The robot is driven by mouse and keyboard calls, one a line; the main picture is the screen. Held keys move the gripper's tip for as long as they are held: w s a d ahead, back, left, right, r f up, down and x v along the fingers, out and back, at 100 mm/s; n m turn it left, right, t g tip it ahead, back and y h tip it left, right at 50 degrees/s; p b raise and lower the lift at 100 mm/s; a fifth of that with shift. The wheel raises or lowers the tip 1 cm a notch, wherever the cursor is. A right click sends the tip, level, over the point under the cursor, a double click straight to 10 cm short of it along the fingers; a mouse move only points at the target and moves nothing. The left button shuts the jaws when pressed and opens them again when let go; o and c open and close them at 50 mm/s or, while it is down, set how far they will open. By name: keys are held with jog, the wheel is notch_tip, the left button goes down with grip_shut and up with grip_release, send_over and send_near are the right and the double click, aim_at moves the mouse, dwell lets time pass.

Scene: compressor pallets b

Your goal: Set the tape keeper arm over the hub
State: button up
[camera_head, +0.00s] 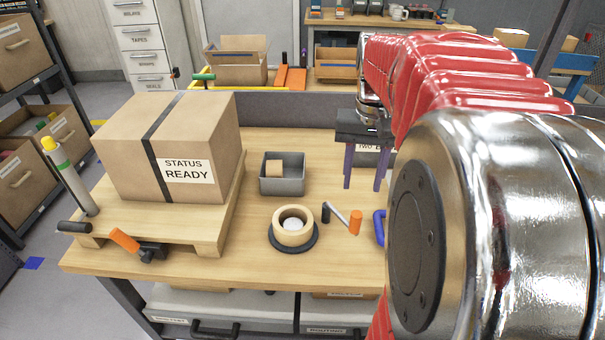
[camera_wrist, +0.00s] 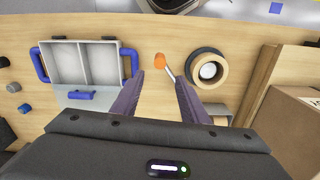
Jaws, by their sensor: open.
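The keeper arm (camera_head: 341,217) stands on the wooden bench just right of the tape roll (camera_head: 293,226). It has a dark post, a silver rod and an orange knob (camera_head: 355,222), and the rod points away from the roll. The tan roll sits on a round black base around a pale hub (camera_head: 293,224). My gripper (camera_head: 364,187) is open and empty, its purple fingers pointing down behind the keeper arm. In the wrist view the orange knob (camera_wrist: 160,60) shows just beyond the fingertips; the right finger partly hides the rod and the post.
A grey bin (camera_head: 282,186) holding a tan block stands behind the roll. A large carton (camera_head: 130,140) sits on a wooden pallet at left. A two-compartment case (camera_wrist: 85,62) with blue handles lies beside my gripper. Bare bench lies in front of the roll.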

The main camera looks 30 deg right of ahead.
aim_at(355, 221)
notch_tip(355, 221, down, 14)
jog(key=shift+r, duration=0.1)
dwell(0.8)
jog(key=shift+c, duration=0.4)
grip_shut()
